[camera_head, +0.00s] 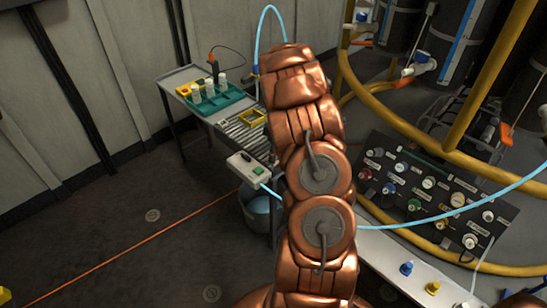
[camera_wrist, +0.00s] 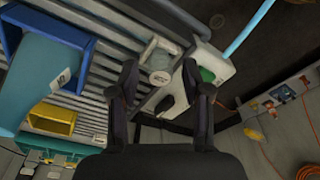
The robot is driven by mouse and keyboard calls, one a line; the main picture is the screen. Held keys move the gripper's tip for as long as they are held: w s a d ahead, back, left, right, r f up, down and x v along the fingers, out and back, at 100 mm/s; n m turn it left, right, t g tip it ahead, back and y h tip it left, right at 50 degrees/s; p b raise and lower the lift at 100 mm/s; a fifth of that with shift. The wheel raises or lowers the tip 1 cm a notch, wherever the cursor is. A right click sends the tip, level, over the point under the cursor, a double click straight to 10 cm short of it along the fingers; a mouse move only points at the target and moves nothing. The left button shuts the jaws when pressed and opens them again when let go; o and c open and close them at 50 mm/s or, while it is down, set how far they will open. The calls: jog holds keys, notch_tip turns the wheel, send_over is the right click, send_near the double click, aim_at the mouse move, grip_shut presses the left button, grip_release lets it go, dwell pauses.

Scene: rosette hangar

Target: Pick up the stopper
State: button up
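A small pale, round-ended piece (camera_wrist: 160,70) with dark marking on its face, possibly the stopper, shows in the wrist view near the edge of a slatted metal rack (camera_wrist: 98,80). I cannot be sure what it is. My gripper (camera_wrist: 160,64) is open, with one dark finger on each side of this piece in the picture. The frame does not show whether either finger touches it. In the head view my copper arm hides the gripper and the piece.
A white box with a green button (camera_head: 247,168) sits at the rack's near end, close to my right finger in the wrist view (camera_wrist: 205,74). A green tray (camera_head: 222,103) holds several bottles. A blue bin (camera_wrist: 84,40), yellow bin (camera_wrist: 52,118) and light-blue hose (camera_wrist: 248,30) are nearby.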

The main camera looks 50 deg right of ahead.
jog(key=c, duration=0.6)
jog(key=shift+c, duration=0.2)
jog(key=shift+r, duration=0.85)
jog(key=shift+s+a+r+b, duration=0.1)
jog(key=shift+s+r+b, duration=0.1)
jog(key=shift+r, duration=0.3)
jog(key=shift+s+r+b, duration=0.2)
jog(key=shift+r, duration=0.25)
jog(key=s+a+r+b, duration=0.1)
jog(key=s+a+r, duration=0.1)
jog(key=s, duration=0.5)
jog(key=s+a+r, duration=0.2)
jog(key=s, duration=0.5)
jog(key=shift+s+a+r+b, duration=0.2)
jog(key=shift+s+b, duration=0.1)
jog(key=shift+b, duration=0.1)
